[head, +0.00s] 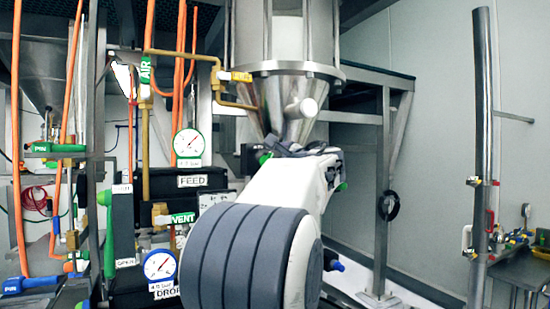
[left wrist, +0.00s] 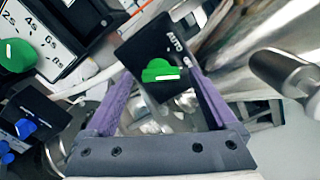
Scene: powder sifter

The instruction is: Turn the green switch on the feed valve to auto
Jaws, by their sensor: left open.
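The green switch (left wrist: 161,71) sits on a black box (left wrist: 138,52) with the word AUTO printed near its upper edge, in the left wrist view. My left gripper (left wrist: 158,88) is open, with its purple fingers on either side of the switch and the box's lower part. I cannot tell whether the fingers touch the box. In the head view my left arm reaches toward the steel cone, and its gripper (head: 290,150) is at the cone's lower end. The arm hides much of the valve area there. My right gripper is in neither view.
A steel cone hopper (head: 285,95) stands above the gripper. Left of it are gauges (head: 189,143), orange hoses and a FEED label (head: 193,181). A dial box with a green knob (left wrist: 16,55) and a blue switch (left wrist: 27,127) lie left in the wrist view. A steel post (head: 484,150) stands right.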

